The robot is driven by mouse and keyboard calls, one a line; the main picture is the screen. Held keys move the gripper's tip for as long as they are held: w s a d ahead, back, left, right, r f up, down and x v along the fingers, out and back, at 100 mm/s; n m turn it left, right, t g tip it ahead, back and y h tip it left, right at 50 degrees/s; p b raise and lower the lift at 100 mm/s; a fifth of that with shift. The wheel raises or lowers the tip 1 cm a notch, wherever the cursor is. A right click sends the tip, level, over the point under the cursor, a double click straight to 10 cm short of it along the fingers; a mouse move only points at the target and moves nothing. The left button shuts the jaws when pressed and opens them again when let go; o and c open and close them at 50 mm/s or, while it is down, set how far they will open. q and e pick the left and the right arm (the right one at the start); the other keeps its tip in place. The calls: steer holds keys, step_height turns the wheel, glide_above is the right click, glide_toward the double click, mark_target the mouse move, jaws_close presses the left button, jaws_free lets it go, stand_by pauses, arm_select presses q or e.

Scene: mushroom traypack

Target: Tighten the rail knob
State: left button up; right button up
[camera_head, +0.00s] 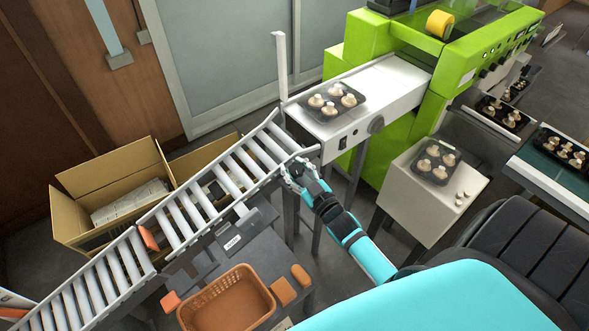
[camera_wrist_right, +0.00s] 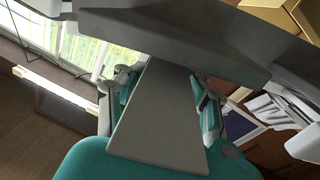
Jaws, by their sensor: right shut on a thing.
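My right gripper (camera_head: 297,174) is at the side of the roller rail (camera_head: 270,121), close to the rail's upper end by the white infeed conveyor. In the right wrist view its two fingers (camera_wrist_right: 163,92) are on either side of a flat grey piece, which I take to be the rail knob (camera_wrist_right: 160,115). The gripper is shut on it. A dark rail beam (camera_wrist_right: 190,35) runs across just beyond the fingers. In the head view the gripper hides the knob, and its turn angle cannot be told. My left gripper is out of view.
An open cardboard box (camera_head: 82,211) stands behind the rail. An orange basket (camera_head: 228,305) is on the grey table below it. A mushroom tray (camera_head: 333,102) lies on the infeed conveyor of the green machine (camera_head: 462,55). Another mushroom tray (camera_head: 436,160) is on a white stand.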

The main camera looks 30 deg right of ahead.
steer(key=shift+f+m+h+b, duration=0.1)
steer(key=shift+m+h+b, duration=0.4)
steer(key=shift+h, duration=0.6)
steer(key=shift+m+h+b, duration=0.15)
steer(key=shift+m+h, duration=0.55)
steer(key=shift+h, duration=0.4)
steer(key=shift+s+d, duration=0.1)
steer(key=o, duration=1.3)
steer(key=shift+s, duration=0.15)
steer(key=v, duration=1.2)
